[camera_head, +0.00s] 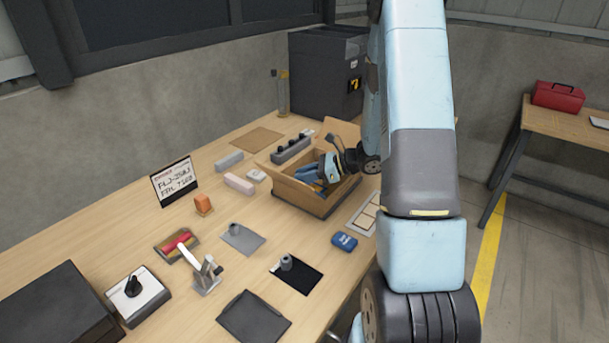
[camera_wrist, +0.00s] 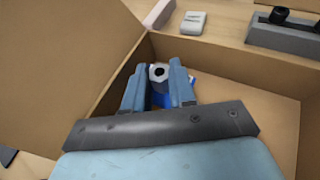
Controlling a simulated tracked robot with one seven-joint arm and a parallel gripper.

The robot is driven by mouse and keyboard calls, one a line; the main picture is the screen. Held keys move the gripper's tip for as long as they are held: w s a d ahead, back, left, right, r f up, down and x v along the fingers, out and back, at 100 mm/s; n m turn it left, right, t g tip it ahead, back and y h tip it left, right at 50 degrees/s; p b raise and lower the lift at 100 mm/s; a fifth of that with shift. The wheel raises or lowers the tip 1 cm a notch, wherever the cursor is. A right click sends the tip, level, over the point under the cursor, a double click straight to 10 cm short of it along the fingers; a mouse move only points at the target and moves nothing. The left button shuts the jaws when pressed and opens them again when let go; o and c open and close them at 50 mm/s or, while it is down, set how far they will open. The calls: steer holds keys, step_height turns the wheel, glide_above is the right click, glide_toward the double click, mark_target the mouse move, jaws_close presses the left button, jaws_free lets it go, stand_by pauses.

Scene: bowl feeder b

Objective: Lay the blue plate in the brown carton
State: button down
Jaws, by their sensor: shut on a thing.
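The brown carton (camera_head: 298,195) stands open on the table with its flaps spread. Its walls and floor also fill much of the wrist view (camera_wrist: 235,65). My gripper (camera_head: 310,174) reaches down inside the carton. In the wrist view my gripper (camera_wrist: 159,76) is shut on the grey knob of the blue plate (camera_wrist: 160,100). Only small bits of the blue plate show between and beside the fingers; the rest is hidden by the gripper. I cannot tell whether the plate touches the carton floor.
A grey plate with a knob (camera_head: 243,239), a black plate with a knob (camera_head: 297,274) and a small blue box (camera_head: 344,242) lie in front of the carton. A grey rack (camera_head: 290,149) stands behind it. A toggle clamp (camera_head: 206,276) stands nearer the front.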

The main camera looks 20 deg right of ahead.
steer(key=shift+f, duration=0.55)
steer(key=c, duration=0.9)
jaws_free()
steer(key=shift+c, duration=0.2)
steer(key=shift+r, duration=0.1)
steer(key=shift+r, duration=0.25)
steer(key=v, duration=1.2)
steer(key=s+a+r+n+g+h, duration=0.5)
steer(key=s+a+r+n, duration=0.55)
steer(key=r+n, duration=0.2)
steer(key=s+r+n+t+h, duration=0.5)
steer(key=s+r+n+h, duration=0.2)
steer(key=s+r+n, duration=0.3)
steer(key=shift+s+d+r, duration=0.2)
steer(key=shift+s+r, duration=0.35)
steer(key=shift+s, duration=1.1)
